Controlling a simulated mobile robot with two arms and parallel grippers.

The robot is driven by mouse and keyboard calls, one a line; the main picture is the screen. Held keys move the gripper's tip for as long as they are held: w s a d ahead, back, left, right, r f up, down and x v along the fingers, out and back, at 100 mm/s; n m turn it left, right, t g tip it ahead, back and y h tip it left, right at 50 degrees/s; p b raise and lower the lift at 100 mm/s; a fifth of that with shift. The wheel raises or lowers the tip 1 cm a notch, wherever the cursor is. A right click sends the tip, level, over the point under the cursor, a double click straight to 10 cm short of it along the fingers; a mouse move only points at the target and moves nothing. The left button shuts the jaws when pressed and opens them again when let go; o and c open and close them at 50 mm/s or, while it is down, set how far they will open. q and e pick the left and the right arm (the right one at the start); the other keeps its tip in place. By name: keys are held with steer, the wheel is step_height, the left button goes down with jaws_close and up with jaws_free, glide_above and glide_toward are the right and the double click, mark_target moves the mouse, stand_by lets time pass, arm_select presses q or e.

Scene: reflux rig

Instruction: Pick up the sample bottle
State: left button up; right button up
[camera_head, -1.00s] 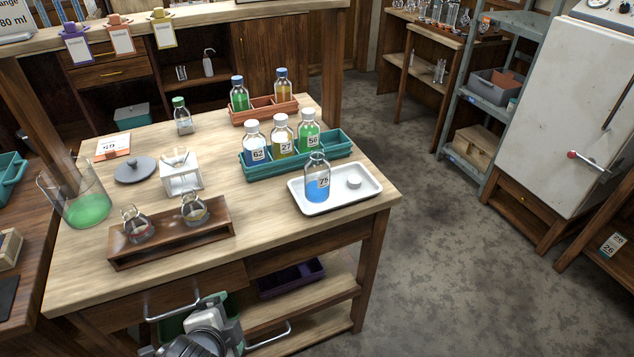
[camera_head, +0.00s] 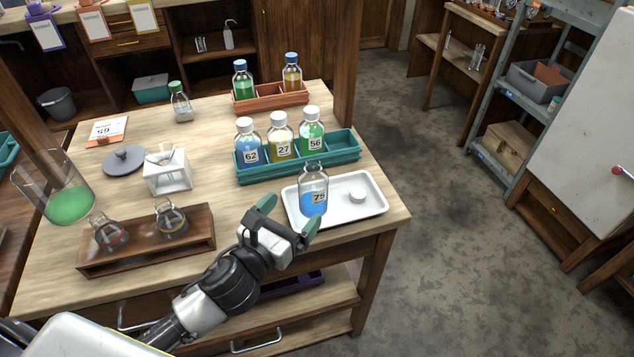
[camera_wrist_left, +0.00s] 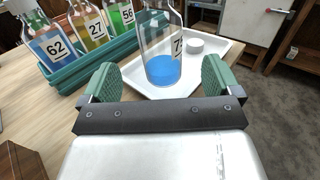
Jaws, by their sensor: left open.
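The sample bottle, taken as the uncapped one labelled 75 (camera_head: 313,192), is clear glass with blue liquid and stands upright on a white tray (camera_head: 361,211). Its round white cap (camera_head: 358,195) lies beside it on the tray. My left gripper (camera_head: 288,213) is open and empty just in front of the bottle, fingers pointing toward it. In the left wrist view the bottle (camera_wrist_left: 160,57) stands beyond and between the green fingertips (camera_wrist_left: 160,85), apart from them. My right gripper is not in view.
A teal rack (camera_head: 342,153) with capped bottles 62, 27 and 56 stands just behind the tray. A wooden holder (camera_head: 150,253) with two small flasks is to the left. A large beaker (camera_head: 62,195) of green liquid stands farther left.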

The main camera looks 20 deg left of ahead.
mark_target(305, 197)
arm_select(q)
steer(key=shift+x, duration=1.15)
steer(key=shift+w+d, duration=0.1)
steer(key=shift+w, duration=0.2)
steer(key=x, duration=0.4)
steer(key=shift+w+p, duration=0.2)
steer(key=shift+p, duration=0.1)
steer(key=shift+w+d+f, duration=0.1)
steer(key=shift+w+d, duration=0.05)
steer(key=shift+w, duration=0.35)
steer(key=shift+c, duration=0.9)
steer(key=c, duration=0.7)
steer(key=shift+c, duration=1.1)
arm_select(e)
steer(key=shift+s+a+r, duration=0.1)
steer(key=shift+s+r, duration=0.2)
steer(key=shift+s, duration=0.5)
